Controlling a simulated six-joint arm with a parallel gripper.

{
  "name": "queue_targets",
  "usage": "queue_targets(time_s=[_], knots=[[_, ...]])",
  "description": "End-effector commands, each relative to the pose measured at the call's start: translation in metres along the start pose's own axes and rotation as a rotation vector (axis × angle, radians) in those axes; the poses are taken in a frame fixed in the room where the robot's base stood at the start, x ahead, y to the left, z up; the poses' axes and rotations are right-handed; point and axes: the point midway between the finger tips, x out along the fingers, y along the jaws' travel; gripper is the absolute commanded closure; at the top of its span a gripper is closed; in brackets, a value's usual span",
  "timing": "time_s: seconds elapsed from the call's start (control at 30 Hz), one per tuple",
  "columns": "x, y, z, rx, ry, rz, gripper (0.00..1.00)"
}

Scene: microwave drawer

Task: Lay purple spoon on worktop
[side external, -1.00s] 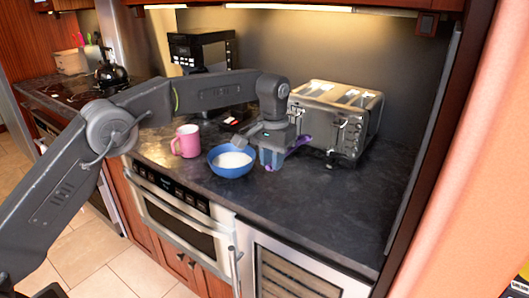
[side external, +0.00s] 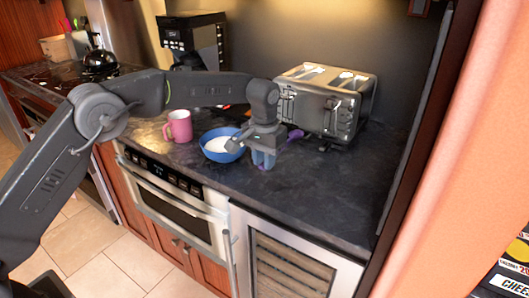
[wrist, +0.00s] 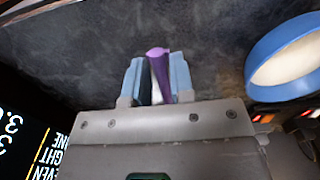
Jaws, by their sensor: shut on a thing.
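My gripper (side external: 263,163) points down over the dark worktop (side external: 330,190), just right of the blue bowl, with its blue fingers close to the surface. It is shut on the purple spoon (side external: 294,134), whose purple end sticks out behind the fingers toward the toaster. In the wrist view the spoon (wrist: 158,62) stands out between the two blue fingers (wrist: 155,80). Its other end is hidden by the gripper. I cannot tell whether the spoon touches the worktop.
The blue bowl (side external: 209,152) with white contents is close on the left, with a pink mug (side external: 179,126) beyond it. A metal toaster (side external: 315,110) stands behind. A coffee maker (side external: 205,35) is at the back. The worktop to the right and front is clear.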

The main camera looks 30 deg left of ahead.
Motion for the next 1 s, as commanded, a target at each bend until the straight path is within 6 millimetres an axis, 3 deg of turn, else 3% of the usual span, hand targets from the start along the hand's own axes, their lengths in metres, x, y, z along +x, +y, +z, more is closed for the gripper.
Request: queue_targets(time_s=[0.6, 1.0], knots=[[0.056, 0.0, 0.001, 0.0, -0.002, 0.0, 1.0], [0.065, 0.0, 0.001, 0.0, 0.0, 0.0, 1.0]])
